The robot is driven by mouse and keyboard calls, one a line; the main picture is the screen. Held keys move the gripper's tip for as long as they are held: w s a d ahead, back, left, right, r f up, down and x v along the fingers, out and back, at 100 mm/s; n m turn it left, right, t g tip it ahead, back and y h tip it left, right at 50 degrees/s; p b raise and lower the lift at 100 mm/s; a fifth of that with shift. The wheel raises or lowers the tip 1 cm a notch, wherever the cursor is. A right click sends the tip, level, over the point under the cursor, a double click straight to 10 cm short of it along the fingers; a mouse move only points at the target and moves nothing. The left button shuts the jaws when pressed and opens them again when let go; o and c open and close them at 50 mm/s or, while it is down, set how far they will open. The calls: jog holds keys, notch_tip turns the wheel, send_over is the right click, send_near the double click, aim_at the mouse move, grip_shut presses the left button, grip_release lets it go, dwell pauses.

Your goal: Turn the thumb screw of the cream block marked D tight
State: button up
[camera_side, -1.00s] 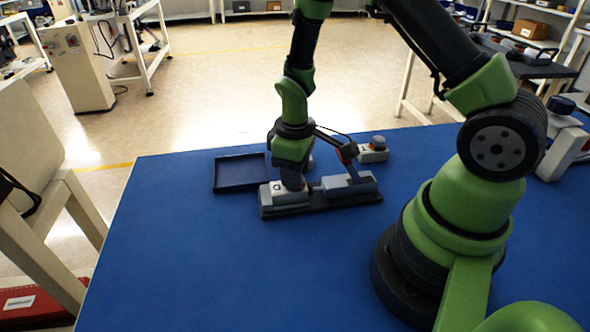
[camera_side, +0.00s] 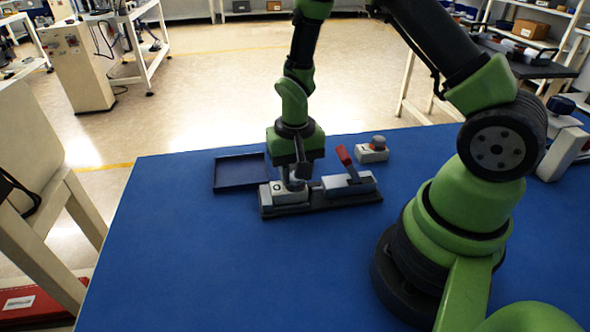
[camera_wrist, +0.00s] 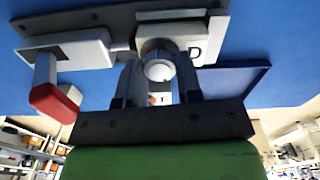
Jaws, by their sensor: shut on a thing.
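In the side view the fingers mostly hide the screw.
A pale clamp block (camera_side: 349,187) with a raised red lever (camera_side: 344,155) stands right of my gripper on the same plate. A dark shallow tray (camera_side: 241,187) lies behind left. A small block with a knob (camera_side: 372,154) stands behind right. The front blue tabletop is clear.

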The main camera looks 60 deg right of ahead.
jog(key=shift+m, duration=1.3)
jog(key=o, duration=0.9)
jog(key=shift+o, duration=0.2)
notch_tip(320, 180, up, 10)
